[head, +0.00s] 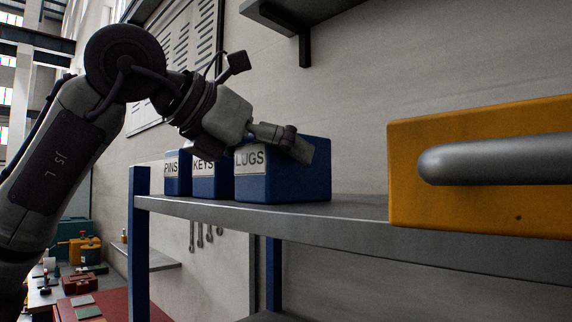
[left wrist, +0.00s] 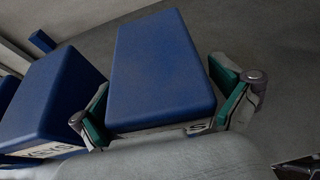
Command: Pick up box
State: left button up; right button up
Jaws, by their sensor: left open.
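Three blue boxes stand in a row on a grey shelf (head: 350,212), with white labels reading PINS (head: 173,182), KEYS (head: 210,184) and LUGS (head: 285,186). My left gripper (head: 295,145) is at the top of the LUGS box in the head view. In the left wrist view, its green-padded fingers (left wrist: 165,112) are open, one on each side of the LUGS box (left wrist: 160,65). I cannot tell whether they touch it. The KEYS box (left wrist: 55,95) is beside the left finger. My right gripper is not in view.
A large orange block with a grey bar (head: 450,190) fills the right side, at the shelf's front. A dark wall shelf (head: 300,20) hangs above. A blue post (head: 139,240) stands at the shelf's left end. The shelf between the LUGS box and the orange block is clear.

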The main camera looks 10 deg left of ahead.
pick_arm(q)
jog(key=shift+s, duration=0.2)
jog(key=c, duration=0.3)
jog(key=shift+a, duration=0.1)
jog(key=c, duration=1.1)
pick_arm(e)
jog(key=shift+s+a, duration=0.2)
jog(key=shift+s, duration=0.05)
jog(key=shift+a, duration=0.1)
pick_arm(q)
jog(key=shift+r, duration=0.45)
jog(key=r, duration=0.3)
jog(key=shift+s+d+r+b, duration=0.15)
jog(key=shift+d+r+b, duration=0.2)
jog(key=s+d+r, duration=0.4)
jog(key=s, duration=0.1)
jog(key=s+d+r+b, duration=0.1)
jog(key=s+d+r, duration=0.1)
jog(key=s+d, duration=0.1)
jog(key=shift+s+r, duration=0.2)
jog(key=shift+r, duration=0.1)
jog(key=shift+c, duration=0.2)
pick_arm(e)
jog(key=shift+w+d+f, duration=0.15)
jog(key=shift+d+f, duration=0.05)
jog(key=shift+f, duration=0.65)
